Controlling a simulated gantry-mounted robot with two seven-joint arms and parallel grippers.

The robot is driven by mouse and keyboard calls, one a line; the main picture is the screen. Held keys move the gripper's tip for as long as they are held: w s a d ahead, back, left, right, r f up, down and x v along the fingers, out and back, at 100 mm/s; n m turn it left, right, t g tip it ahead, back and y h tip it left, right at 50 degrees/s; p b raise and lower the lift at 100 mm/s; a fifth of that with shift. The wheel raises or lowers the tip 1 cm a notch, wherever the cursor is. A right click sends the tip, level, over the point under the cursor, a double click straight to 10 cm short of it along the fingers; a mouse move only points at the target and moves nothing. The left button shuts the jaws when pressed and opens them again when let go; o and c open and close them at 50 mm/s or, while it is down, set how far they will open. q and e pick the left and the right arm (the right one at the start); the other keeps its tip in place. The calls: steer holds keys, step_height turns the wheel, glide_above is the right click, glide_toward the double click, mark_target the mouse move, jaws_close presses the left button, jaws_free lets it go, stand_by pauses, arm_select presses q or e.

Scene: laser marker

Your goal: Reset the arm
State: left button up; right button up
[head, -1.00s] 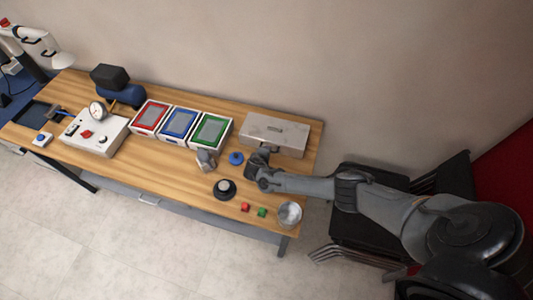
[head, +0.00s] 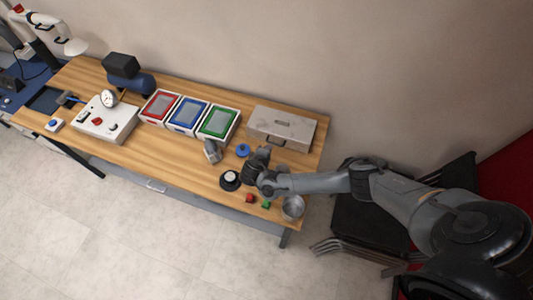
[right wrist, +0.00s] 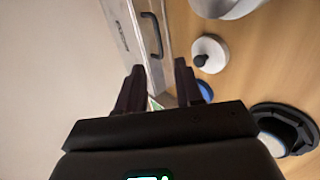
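My right gripper (head: 258,157) is above the right part of the wooden table, between the metal box and the black round base. In the right wrist view its two dark fingers (right wrist: 160,68) stand apart with no object held between them. A small green and white patch shows lower in the gap, too partial to identify. My right arm comes in from the right edge of the head view. My left gripper is not in view.
The metal box (head: 281,127) with a handle lies behind the gripper. A blue disc (head: 242,150), grey part (head: 211,151), black round base (head: 230,180), red cube (head: 249,198), green cube (head: 266,204) and metal cup (head: 292,207) surround it. Colored trays (head: 190,115) stand left.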

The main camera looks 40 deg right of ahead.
steer(key=shift+s+a+r, duration=0.2)
steer(key=shift+a+r, duration=0.05)
steer(key=shift+a, duration=0.05)
steer(key=s+a+r+g+y+p, duration=0.15)
steer(key=s+a+y, duration=0.25)
steer(key=s+a, duration=0.45)
steer(key=s+a+r+y+p, duration=0.25)
steer(key=s+a+y, duration=0.2)
steer(key=a, duration=0.75)
steer(key=s+d+r+m+p, duration=0.1)
steer(key=s+d+r, duration=0.2)
steer(key=s+r, duration=0.2)
steer(key=s+d+r+m+p, duration=0.1)
steer(key=s+d+r+m, duration=0.1)
steer(key=s+r, duration=0.4)
step_height(320, 180, up, 4)
steer(key=shift+s+d+r+y, duration=0.2)
steer(key=shift+d+y, duration=0.15)
steer(key=shift+d, duration=0.5)
steer(key=shift+t, duration=0.25)
